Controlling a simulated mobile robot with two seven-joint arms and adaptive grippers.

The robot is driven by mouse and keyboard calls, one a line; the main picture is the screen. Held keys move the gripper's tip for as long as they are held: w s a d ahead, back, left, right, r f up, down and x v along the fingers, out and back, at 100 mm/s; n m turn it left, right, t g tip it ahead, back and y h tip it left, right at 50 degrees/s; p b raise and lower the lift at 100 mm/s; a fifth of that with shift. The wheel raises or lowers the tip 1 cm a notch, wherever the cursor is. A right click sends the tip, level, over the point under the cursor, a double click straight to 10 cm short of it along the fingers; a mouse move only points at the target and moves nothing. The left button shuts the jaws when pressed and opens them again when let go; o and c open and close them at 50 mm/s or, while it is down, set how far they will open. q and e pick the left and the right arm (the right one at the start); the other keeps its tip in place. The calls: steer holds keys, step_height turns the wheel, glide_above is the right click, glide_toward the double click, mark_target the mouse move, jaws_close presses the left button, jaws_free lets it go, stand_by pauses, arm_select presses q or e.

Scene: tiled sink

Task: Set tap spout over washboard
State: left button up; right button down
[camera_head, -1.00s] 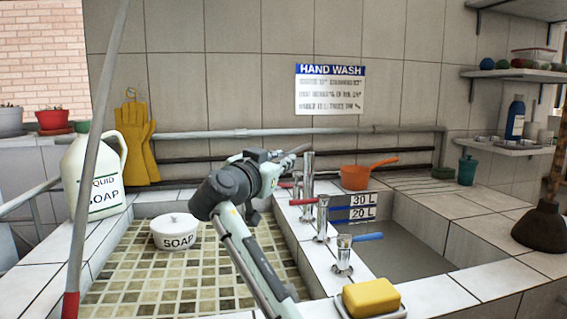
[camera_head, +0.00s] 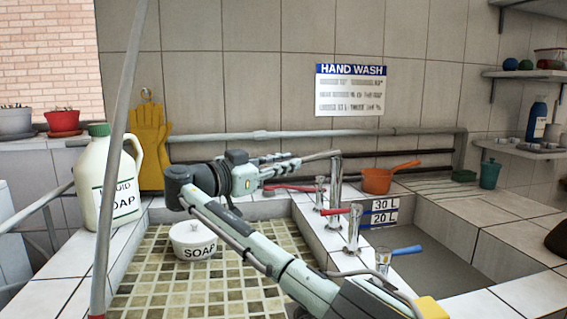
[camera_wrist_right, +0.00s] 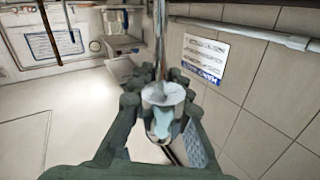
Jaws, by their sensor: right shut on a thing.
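The tap spout (camera_head: 323,156) is a thin metal tube that runs left from the top of the tall rear tap column (camera_head: 336,180). My right gripper (camera_head: 297,161) reaches in from below and is shut on the spout's outer end. The right wrist view shows the fingers (camera_wrist_right: 162,92) around the round spout end, with pale blue inside its mouth. No separate washboard stands out. The left basin has a beige and olive mosaic floor (camera_head: 150,275), and the spout end hangs near its rear right edge. My left gripper is not in view.
A white soap bowl (camera_head: 193,240) stands in the left basin. A soap jug (camera_head: 108,185) and a grey pole (camera_head: 115,150) are at left. Taps with red and blue levers line the divider. An orange pan (camera_head: 377,181) sits behind the right basin, which holds grey water (camera_head: 420,262).

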steer(key=shift+d, duration=0.1)
steer(key=c, duration=1.4)
jaws_free()
steer(key=shift+c, duration=0.2)
steer(key=shift+r, duration=0.1)
step_height(320, 180, up, 10)
steer(key=shift+f, duration=0.15)
